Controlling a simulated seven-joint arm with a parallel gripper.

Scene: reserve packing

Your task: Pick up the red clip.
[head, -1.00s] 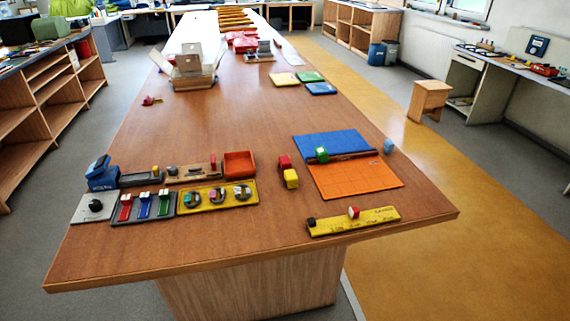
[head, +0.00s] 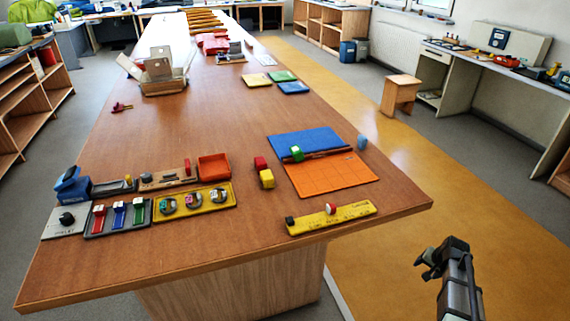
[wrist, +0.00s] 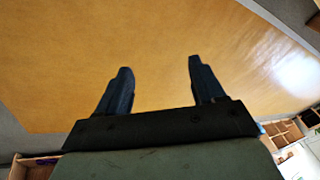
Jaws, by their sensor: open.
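A small red thing that looks like the clip (head: 121,107) lies alone on the left part of the brown table (head: 200,115), in front of the open box, in the head view. It is small, so its exact shape is hard to tell. My gripper (head: 427,262) is at the lower right of the head view, off the table's right side and over the floor, far from the red thing. The red thing is not in the wrist view.
An open box (head: 163,86) stands behind the red thing. Nearer are a red tray (head: 214,166), a yellow tray (head: 193,208), a dark tray with coloured pieces (head: 117,229), red and yellow blocks (head: 266,178), an orange mat (head: 335,180) and a yellow ruler (head: 331,217). The table's middle is clear.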

